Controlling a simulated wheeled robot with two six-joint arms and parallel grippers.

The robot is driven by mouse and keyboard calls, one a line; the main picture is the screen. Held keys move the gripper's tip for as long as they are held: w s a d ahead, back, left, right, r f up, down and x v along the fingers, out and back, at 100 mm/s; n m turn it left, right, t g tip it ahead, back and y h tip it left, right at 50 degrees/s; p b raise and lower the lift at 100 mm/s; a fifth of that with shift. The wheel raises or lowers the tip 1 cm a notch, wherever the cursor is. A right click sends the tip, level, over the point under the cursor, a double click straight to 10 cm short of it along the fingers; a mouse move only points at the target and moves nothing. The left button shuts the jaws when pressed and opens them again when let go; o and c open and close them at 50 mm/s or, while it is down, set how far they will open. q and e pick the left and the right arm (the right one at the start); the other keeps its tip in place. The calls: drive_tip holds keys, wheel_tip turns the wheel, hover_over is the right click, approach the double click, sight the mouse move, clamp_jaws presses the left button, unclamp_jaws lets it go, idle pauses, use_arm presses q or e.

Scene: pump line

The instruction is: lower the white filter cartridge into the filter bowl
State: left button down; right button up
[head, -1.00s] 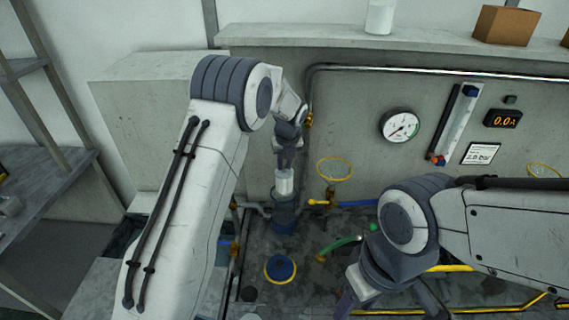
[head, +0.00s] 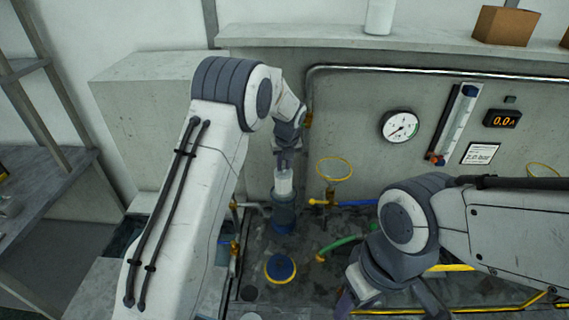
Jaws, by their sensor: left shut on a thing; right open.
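The white filter cartridge (head: 284,184) hangs upright below my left gripper (head: 284,166), which is shut on its top end. The filter bowl (head: 284,217), bluish and see-through, stands right under the cartridge. The cartridge's lower end overlaps the bowl's mouth; how deep it sits inside is too small to tell. My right gripper (head: 392,304) is open and empty at the bottom edge, well right of the bowl.
A round blue disc with a yellow rim (head: 280,268) lies in front of the bowl. A gauge (head: 400,126) is on the back panel.

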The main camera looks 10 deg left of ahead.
sight(284, 192)
idle(0.5)
use_arm(q)
drive_tip(key=shift+f+b, duration=2.7)
drive_tip(key=shift+f, duration=3.5)
drive_tip(key=c, duration=0.7)
unclamp_jaws()
drive_tip(key=shift+c, duration=1.3)
drive_tip(key=shift+r+p, duration=5.45)
drive_tip(key=shift+r, duration=0.55)
